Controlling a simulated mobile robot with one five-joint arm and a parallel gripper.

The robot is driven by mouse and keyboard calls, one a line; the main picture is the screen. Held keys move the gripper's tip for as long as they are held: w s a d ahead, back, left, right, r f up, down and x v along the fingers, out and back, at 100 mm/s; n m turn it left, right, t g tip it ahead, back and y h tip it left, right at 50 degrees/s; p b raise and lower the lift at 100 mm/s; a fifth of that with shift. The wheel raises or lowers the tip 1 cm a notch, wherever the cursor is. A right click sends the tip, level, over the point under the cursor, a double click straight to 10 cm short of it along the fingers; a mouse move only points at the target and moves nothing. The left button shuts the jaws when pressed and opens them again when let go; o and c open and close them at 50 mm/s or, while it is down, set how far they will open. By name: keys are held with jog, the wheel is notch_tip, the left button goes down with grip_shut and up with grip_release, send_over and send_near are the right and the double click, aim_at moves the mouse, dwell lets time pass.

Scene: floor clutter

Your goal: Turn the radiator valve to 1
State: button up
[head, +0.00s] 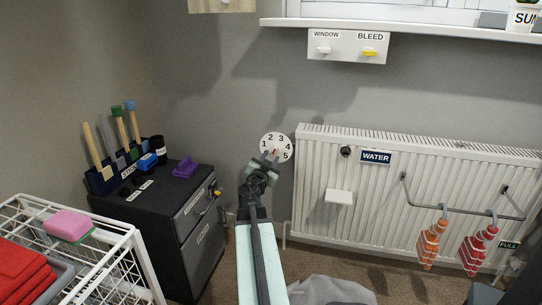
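The radiator valve's white round dial (285,153) is on the wall just left of the white radiator (310,185). It carries the black numbers 1 to 5, with 1 at the left, 2 and 3 at the top and 4 and 5 at the right. A small reddish-brown mark shows near its middle. My gripper (269,159) is at the end of my raised arm, in front of the dial's lower left part. It hides that part and most of the knob. I cannot tell whether its fingers touch or hold the knob, or where the knob points.
A dark cabinet (165,215) with a tool rack (101,182) stands left of my arm. A white wire basket (140,262) with a pink sponge (68,225) is at the lower left. The radiator bears a rail (465,211) with orange and red hanging items. Window and bleed switches (345,47) are above.

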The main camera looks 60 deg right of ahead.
aim_at(273, 153)
jog(key=x, duration=0.3)
jog(key=shift+w+d, duration=0.1)
jog(key=shift+d, duration=0.25)
grip_shut()
jog(key=shift+a, duration=0.1)
jog(key=n, duration=0.4)
jog(key=shift+w, duration=0.1)
jog(key=n, duration=0.5)
jog(key=shift+w+a, duration=0.1)
jog(key=shift+w, duration=0.05)
jog(key=n, duration=0.6)
jog(key=shift+w+f, duration=0.1)
jog(key=n, duration=0.4)
jog(key=shift+w+a+n, duration=0.1)
jog(key=shift+n, duration=0.2)
